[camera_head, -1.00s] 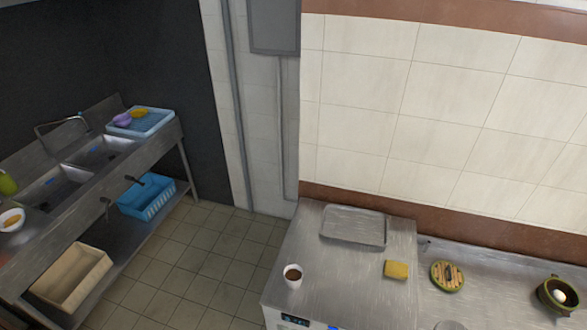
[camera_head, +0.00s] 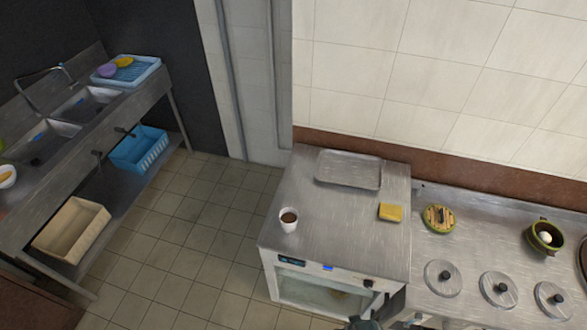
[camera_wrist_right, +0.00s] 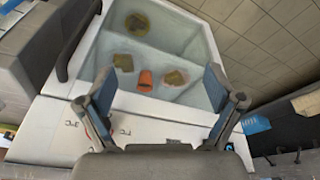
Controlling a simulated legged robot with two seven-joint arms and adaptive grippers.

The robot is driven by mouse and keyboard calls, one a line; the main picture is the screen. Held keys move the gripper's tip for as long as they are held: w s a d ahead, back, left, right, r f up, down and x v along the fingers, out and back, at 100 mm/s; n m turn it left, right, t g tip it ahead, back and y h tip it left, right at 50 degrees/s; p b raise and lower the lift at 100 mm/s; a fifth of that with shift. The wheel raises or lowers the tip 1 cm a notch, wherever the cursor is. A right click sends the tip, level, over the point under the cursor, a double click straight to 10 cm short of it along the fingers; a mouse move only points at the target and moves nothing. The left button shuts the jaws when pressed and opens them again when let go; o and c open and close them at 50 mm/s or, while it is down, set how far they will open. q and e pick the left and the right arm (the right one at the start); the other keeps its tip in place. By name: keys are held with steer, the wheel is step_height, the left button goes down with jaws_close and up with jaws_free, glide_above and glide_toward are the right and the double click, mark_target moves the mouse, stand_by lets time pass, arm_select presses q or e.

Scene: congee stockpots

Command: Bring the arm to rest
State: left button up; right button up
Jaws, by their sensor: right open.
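My right gripper (camera_wrist_right: 160,88) shows in the right wrist view, its two fingers wide apart with nothing between them. Beyond the fingers is a pale compartment (camera_wrist_right: 205,62) holding an orange cup-like item (camera_wrist_right: 145,81) and several greenish-brown items. I cannot tell how far the fingers are from it. In the head view, a small dark part at the bottom edge seems to be my right arm or gripper. My left gripper is in neither view.
A steel counter (camera_head: 345,225) bears a white cup (camera_head: 288,221), tray (camera_head: 348,170) and yellow sponge (camera_head: 390,212). Right are a round green-rimmed item (camera_head: 439,219), green pot (camera_head: 545,238) and several round lids. A sink unit (camera_head: 63,116) stands left; the tiled floor (camera_head: 200,225) between is clear.

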steer(key=s+d+f+g+b, duration=0.15)
steer(key=s+f, duration=0.25)
steer(key=f, duration=0.8)
steer(key=s+f+t+b, duration=0.1)
steer(key=s+f+b, duration=0.3)
steer(key=f, duration=0.8)
steer(key=s+d+f+g+b, duration=0.1)
steer(key=s+d+f, duration=0.1)
steer(key=s+f, duration=0.8)
steer(key=s, duration=0.2)
steer(key=shift+s, duration=0.35)
